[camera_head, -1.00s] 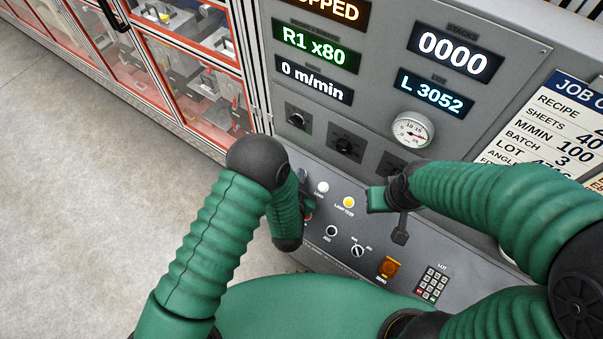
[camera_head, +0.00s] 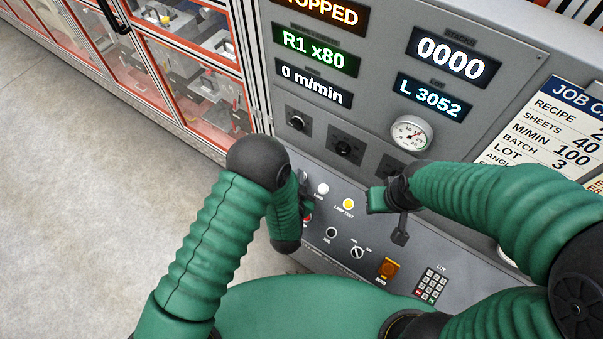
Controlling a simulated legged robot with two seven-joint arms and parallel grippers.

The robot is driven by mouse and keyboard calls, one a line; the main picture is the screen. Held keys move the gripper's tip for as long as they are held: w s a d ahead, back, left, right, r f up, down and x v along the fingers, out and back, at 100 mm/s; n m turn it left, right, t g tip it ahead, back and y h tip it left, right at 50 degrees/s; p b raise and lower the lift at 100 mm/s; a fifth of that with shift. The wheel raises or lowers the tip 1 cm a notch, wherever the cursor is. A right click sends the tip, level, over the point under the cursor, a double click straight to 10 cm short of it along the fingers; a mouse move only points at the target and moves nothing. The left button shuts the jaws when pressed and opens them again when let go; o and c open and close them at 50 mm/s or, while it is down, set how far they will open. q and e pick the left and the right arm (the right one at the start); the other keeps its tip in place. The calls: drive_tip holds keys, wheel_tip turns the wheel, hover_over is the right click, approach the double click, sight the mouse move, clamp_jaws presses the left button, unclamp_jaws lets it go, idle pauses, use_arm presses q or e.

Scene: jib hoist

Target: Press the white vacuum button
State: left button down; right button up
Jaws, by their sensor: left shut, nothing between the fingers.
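A small round white button (camera_head: 322,188) sits on the sloped grey control panel, at the left of its upper row. Its small label is too blurred to read surely. My left gripper (camera_head: 306,197) is shut and empty, just left of the white button and apart from it in the picture. My left forearm partly hides the gripper and the panel's left end. My right arm reaches in from the right, over the panel. Its end (camera_head: 400,232) is dark and small, and I cannot make out its fingers.
A yellow lamp test button (camera_head: 348,203) is right of the white one. Below are a black jog button (camera_head: 331,232), a selector knob (camera_head: 357,252), an orange button (camera_head: 388,268) and a keypad (camera_head: 431,286). A red control is half hidden by my left gripper. Displays and a gauge (camera_head: 411,132) stand above.

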use_arm(q)
drive_tip(key=shift+s+r, duration=0.1)
drive_tip(key=shift+r, duration=0.1)
drive_tip(key=r+p, duration=0.1)
drive_tip(key=s+r+p, duration=0.1)
drive_tip(key=r, duration=0.1)
drive_tip(key=a+r+p, duration=0.1)
drive_tip(key=shift+s+a+r, duration=0.1)
drive_tip(key=shift+s+r, duration=0.1)
drive_tip(key=shift+s, duration=0.1)
drive_tip(key=shift+w, duration=0.1)
idle(0.3)
idle(0.4)
